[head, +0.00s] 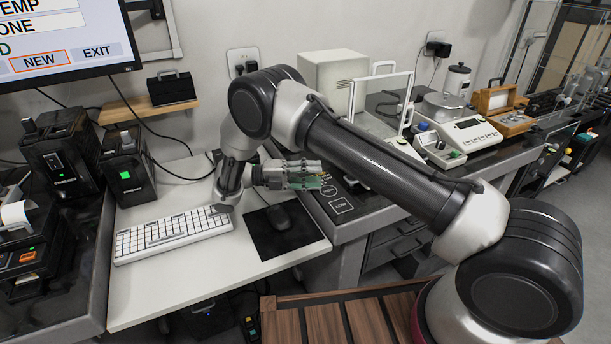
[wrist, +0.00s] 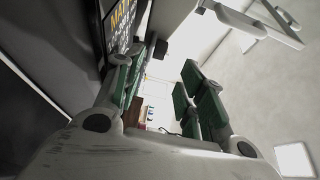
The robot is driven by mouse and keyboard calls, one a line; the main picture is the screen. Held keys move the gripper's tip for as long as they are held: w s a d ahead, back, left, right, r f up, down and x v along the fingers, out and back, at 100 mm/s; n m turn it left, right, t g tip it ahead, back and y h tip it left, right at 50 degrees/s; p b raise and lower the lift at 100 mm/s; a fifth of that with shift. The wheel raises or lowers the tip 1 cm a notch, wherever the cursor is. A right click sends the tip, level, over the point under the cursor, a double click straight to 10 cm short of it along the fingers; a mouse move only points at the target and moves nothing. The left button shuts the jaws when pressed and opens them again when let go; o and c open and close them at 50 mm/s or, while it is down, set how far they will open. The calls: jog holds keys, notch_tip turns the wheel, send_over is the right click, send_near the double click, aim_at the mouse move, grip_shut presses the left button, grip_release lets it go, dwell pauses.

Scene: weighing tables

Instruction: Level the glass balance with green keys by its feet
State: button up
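My gripper (head: 302,178) is over the bench behind the mouse, its fingers pointing right. In the wrist view my gripper (wrist: 162,78) has its green-padded fingers apart with nothing between them. A glass balance (head: 382,74) with a white-edged draft shield stands on the dark bench beyond my forearm. My arm hides its lower part; a small green spot shows near its front, but I cannot make out keys or feet. The gripper is left of this balance and apart from it.
A keyboard (head: 172,235) and a mouse (head: 278,217) on a black pad lie on the white desk. A white instrument (head: 468,132) and an open wooden case (head: 505,105) stand right of the balance. A white box (head: 331,78) is behind. A monitor (head: 62,40) overhangs at left.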

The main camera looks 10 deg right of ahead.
jog(key=shift+w+a, duration=0.1)
jog(key=shift+a, duration=1.15)
jog(key=s+r+n+t+y, duration=0.1)
jog(key=s+r+n+t, duration=0.3)
jog(key=s+n+t, duration=0.65)
jog(key=w+d+f+t+y, duration=0.1)
jog(key=w+d, duration=0.1)
jog(key=d, duration=0.2)
jog(key=w+d+f+m, duration=0.1)
jog(key=w+d, duration=0.2)
jog(key=d, duration=0.1)
jog(key=w+d+f+t+y, duration=0.1)
jog(key=w+d+f, duration=0.1)
jog(key=d, duration=0.2)
jog(key=shift+w+d+m+t+y, duration=0.25)
jog(key=shift+w+t+y, duration=0.05)
jog(key=shift+t, duration=0.05)
